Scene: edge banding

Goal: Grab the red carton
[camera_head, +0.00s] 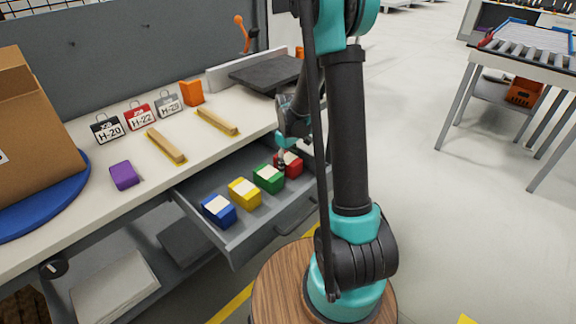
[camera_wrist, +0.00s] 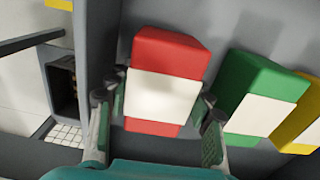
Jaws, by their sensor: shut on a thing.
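The red carton (camera_wrist: 170,58) with a white label sits in the open grey drawer, at the right end of a row of cartons in the head view (camera_head: 294,169). My gripper (camera_wrist: 160,112) has one finger on each side of the red carton in the wrist view, shut on its sides. In the head view my gripper (camera_head: 285,152) reaches down into the drawer and partly covers the carton. I cannot tell whether the carton is lifted off the drawer floor.
A green carton (camera_wrist: 262,88) stands close beside the red one. The yellow (camera_head: 243,192) and blue (camera_head: 218,209) cartons are further left. The drawer's front wall (camera_head: 275,226) and the workbench (camera_head: 110,205) border the space. A purple block (camera_head: 124,175) lies on the bench.

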